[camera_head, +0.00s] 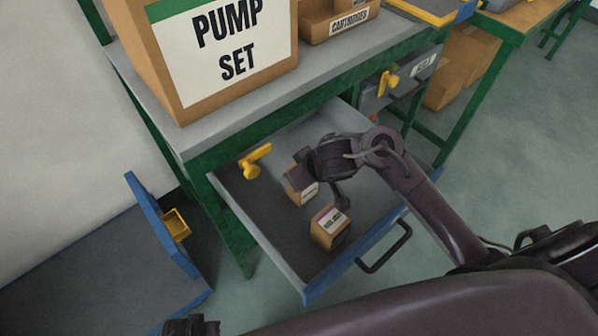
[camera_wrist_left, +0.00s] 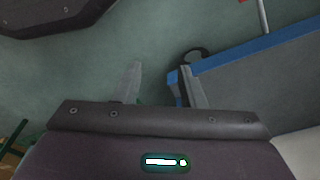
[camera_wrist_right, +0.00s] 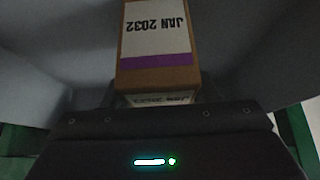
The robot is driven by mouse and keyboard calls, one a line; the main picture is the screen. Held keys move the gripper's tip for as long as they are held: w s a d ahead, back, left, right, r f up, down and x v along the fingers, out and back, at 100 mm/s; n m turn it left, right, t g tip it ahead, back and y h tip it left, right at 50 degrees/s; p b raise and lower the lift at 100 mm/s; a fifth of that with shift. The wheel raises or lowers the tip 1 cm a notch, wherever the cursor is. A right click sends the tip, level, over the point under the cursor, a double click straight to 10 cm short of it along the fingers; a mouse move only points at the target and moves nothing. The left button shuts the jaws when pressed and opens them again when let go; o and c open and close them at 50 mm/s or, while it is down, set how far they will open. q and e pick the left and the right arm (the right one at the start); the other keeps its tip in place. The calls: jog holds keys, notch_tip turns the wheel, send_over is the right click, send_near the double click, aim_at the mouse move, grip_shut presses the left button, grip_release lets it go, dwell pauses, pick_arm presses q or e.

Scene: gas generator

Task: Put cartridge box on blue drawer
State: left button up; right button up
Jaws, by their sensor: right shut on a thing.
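The blue-fronted drawer (camera_head: 360,257) is pulled out below the table, with its grey tray open. My right gripper (camera_head: 302,180) is low inside it, shut on a small brown cartridge box (camera_head: 300,195). In the right wrist view, a box (camera_wrist_right: 158,40) with a white "JAN 2032" label and a purple band fills the space ahead of the gripper; the fingertips are hidden. A second small labelled box (camera_head: 330,228) lies in the drawer, nearer its front. My left gripper (camera_wrist_left: 162,88) is open and empty over the floor, near the blue edge.
A yellow valve (camera_head: 256,161) lies in the drawer's left part. The table (camera_head: 225,125) above carries a large "PUMP SET" box (camera_head: 225,50) and a "CARTRIDGES" bin (camera_head: 335,25). A blue panel with a yellow holder (camera_head: 176,224) stands at left. A black handle (camera_head: 387,248) sticks out from the drawer front.

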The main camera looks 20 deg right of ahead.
jog(key=o, duration=1)
pick_arm(q)
jog(key=shift+w+r, duration=0.1)
jog(key=shift+r, duration=0.05)
pick_arm(e)
jog(key=shift+o, duration=0.2)
jog(key=shift+r, duration=0.15)
jog(key=p+v, duration=0.2)
jog(key=shift+s+r, duration=0.15)
jog(key=shift+r, duration=0.15)
jog(key=shift+p+v, duration=1)
jog(key=shift+v, duration=0.25)
pick_arm(q)
jog(key=s+a+f+p, duration=0.2)
jog(key=s+f, duration=0.2)
jog(key=s, duration=0.3)
jog(key=s+a+f+p, duration=0.2)
jog(key=s+f, duration=0.2)
jog(key=s, duration=0.4)
jog(key=shift+f, duration=0.15)
pick_arm(e)
jog(key=v, duration=0.6)
jog(key=shift+s+r, duration=0.2)
jog(key=shift+r, duration=0.1)
